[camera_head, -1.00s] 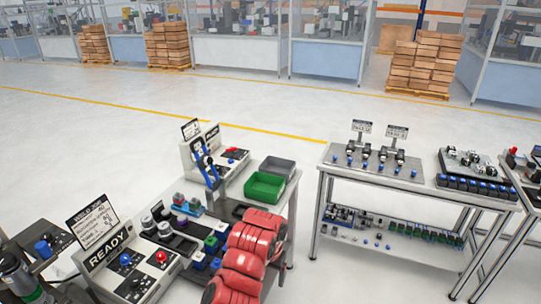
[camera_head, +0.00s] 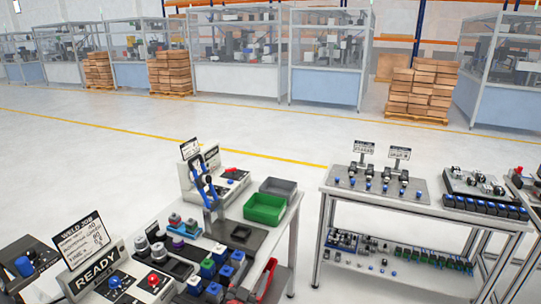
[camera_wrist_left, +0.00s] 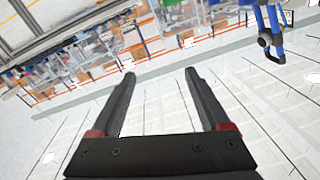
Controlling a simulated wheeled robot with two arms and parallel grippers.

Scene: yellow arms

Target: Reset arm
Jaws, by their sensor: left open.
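My left gripper (camera_wrist_left: 160,74) shows large in the left wrist view. Its two dark fingers with red bases stand well apart, and nothing is between them. A blue-handled tool (camera_wrist_left: 272,40) hangs at the upper right of that view, clear of the fingers. My right gripper is not seen.
The near table holds a green bin (camera_head: 265,208), a grey bin (camera_head: 278,187), a blue tool on a stand (camera_head: 205,188), a READY box (camera_head: 100,272) and several blue-topped parts. A second table (camera_head: 375,207) stands at the right. Open floor (camera_head: 90,160) lies behind.

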